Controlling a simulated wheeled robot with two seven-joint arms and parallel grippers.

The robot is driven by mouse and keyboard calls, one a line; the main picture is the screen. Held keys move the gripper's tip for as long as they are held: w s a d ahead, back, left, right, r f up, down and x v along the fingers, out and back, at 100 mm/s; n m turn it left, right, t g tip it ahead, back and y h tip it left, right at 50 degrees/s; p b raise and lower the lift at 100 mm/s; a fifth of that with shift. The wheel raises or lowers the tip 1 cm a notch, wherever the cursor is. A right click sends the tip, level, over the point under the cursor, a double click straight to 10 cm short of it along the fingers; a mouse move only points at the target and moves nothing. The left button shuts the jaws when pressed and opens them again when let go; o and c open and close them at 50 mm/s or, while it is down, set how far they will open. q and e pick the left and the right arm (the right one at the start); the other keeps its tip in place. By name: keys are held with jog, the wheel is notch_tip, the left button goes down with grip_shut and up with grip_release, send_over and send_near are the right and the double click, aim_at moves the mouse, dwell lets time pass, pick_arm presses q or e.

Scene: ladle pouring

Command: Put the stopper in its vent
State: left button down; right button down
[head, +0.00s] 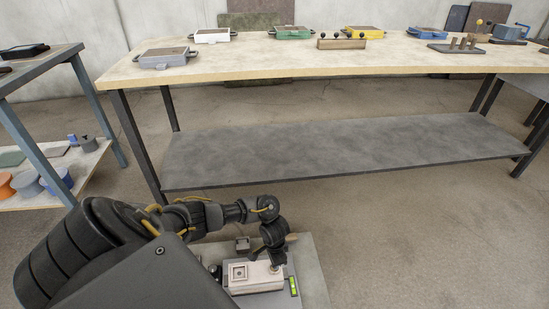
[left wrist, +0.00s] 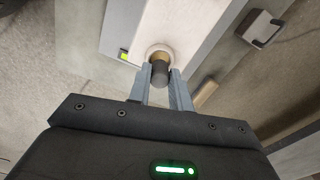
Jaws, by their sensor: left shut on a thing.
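My left gripper (head: 275,264) reaches down over the right end of a cream block (head: 250,284). In the left wrist view the gripper (left wrist: 160,80) is shut on the stopper (left wrist: 159,73), a short dark grey cylinder with a brownish band at its far end. The stopper's banded end is at a pale round ring, the vent (left wrist: 153,47), on the cream block (left wrist: 178,22). I cannot tell how deep it sits, because the stopper covers the opening. My right gripper is not in view.
A small level with a green vial (head: 294,286) lies beside the block. A small grey piece (head: 243,244) stands behind it. A long table (head: 330,62) with several boxes stands ahead over a grey shelf (head: 340,150). A side rack (head: 40,85) is at left.

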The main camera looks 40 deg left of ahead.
pick_arm(q)
jog(key=shift+s+p, duration=0.15)
jog(key=shift+p, duration=0.25)
jog(key=shift+f+b, duration=0.45)
jog(key=shift+f, duration=0.45)
dwell(0.9)
jog(key=c, duration=1.2)
grip_release()
jog(key=shift+r, duration=0.1)
